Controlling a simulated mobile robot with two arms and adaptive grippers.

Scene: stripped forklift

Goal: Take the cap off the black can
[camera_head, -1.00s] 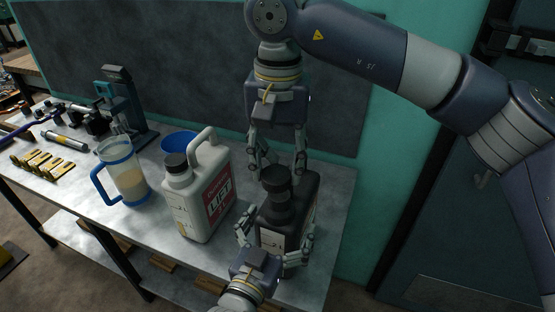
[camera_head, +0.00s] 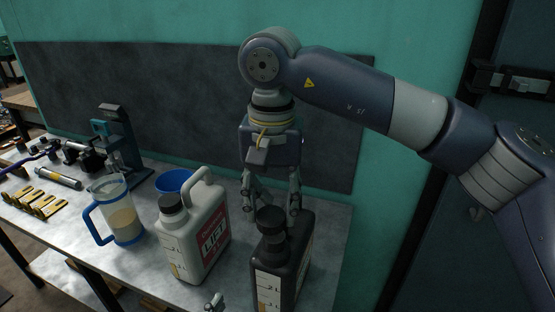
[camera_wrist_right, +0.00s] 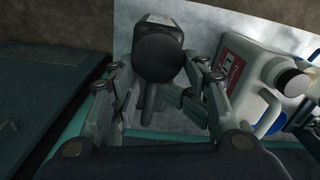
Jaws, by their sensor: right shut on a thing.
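The black can (camera_head: 278,262) stands upright at the front right of the table with its dark cap (camera_head: 270,219) on its neck. My right gripper (camera_head: 271,207) points down just behind the cap and is shut on the can's upper part. In the right wrist view, the cap (camera_wrist_right: 160,57) lies between the finger links and the can's handle (camera_wrist_right: 152,97) passes between the finger pads. I cannot tell whether the grip bears on cap or handle. A fingertip of my left gripper shows at the bottom edge; the rest is out of view.
A white jug (camera_head: 194,240) with a black cap stands close left of the can. Left of it are a measuring pitcher (camera_head: 120,215) with a blue handle and a blue bowl (camera_head: 174,181). A dark board (camera_head: 185,110) is behind the table (camera_head: 138,262).

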